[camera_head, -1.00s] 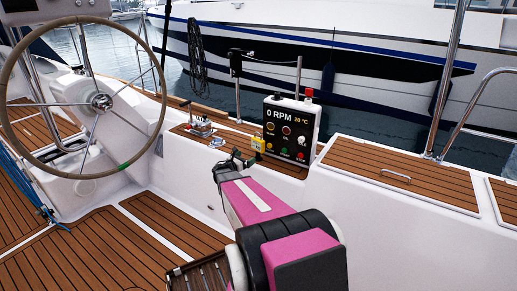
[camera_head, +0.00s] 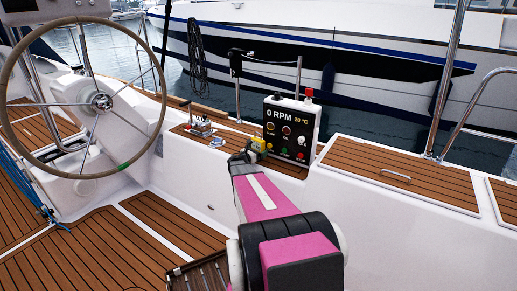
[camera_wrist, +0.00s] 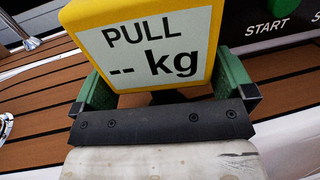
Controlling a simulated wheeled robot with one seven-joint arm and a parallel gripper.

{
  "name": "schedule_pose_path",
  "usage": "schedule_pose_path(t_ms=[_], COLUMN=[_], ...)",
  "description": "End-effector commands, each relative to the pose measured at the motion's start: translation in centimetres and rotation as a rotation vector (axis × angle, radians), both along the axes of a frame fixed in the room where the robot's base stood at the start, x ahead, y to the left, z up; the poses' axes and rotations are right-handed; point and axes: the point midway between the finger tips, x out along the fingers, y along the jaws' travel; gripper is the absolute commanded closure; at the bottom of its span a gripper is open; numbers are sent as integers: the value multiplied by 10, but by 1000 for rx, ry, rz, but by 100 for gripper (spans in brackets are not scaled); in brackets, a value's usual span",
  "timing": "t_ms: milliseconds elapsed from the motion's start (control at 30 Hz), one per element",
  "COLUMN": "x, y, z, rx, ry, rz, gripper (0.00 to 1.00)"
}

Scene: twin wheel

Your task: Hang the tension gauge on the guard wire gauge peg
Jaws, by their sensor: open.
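The tension gauge, a yellow box with a white face reading "PULL -- kg", stands on the wooden side deck beside the engine panel in the head view (camera_head: 260,146). In the wrist view the gauge (camera_wrist: 150,45) fills the upper middle. My gripper (camera_wrist: 166,88) is open, with one green finger at each side of the gauge's lower part. In the head view my gripper (camera_head: 248,151) is at the gauge and partly covers it. A black fitting on a stanchion top (camera_head: 236,55) shows by the guard wire; I cannot tell whether it is the gauge peg.
The black engine panel (camera_head: 290,130) stands close to the right of the gauge. A lever control (camera_head: 200,127) and a metal deck fitting (camera_head: 217,142) are to its left. The steering wheel (camera_head: 100,102) is further left.

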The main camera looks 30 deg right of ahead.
Motion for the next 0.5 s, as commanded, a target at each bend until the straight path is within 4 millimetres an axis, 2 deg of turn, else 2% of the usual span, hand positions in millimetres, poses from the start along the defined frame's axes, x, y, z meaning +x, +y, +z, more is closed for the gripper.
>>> schedule_pose_path(t_ms=[300, 433, 467, 500], x=[1, 1, 1, 0], y=[-1, -1, -1, -1], z=[0, 0, 0, 1], rx=[0, 0, 0, -1], ry=[0, 0, 0, 0], rz=[0, 0, 0, 0], gripper=[0, 42, 43, 48])
